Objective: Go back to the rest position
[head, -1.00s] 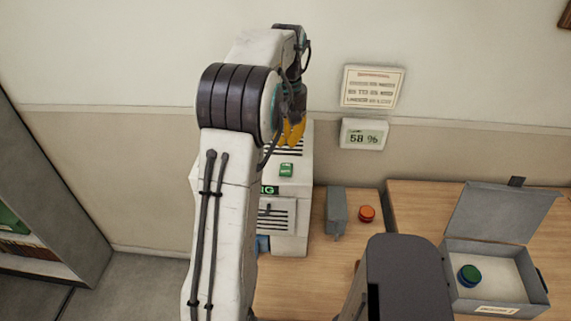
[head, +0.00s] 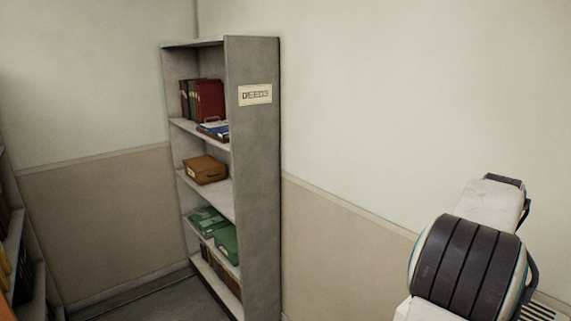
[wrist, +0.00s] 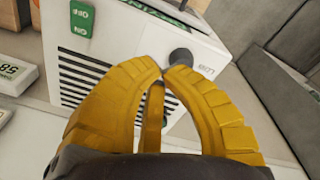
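My gripper (wrist: 162,72) shows in the wrist view with yellow ribbed fingers, their tips drawn together with nothing seen between them. In the head view only my upper arm shows at the lower right, and the gripper is out of sight.
A grey shelf unit (head: 254,190) with books and boxes stands against the wall in the head view. Another shelf (head: 38,290) edges in at the left. Some bare floor (head: 165,298) shows between them. A display reading 58 (wrist: 14,75) is at the wrist view's left.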

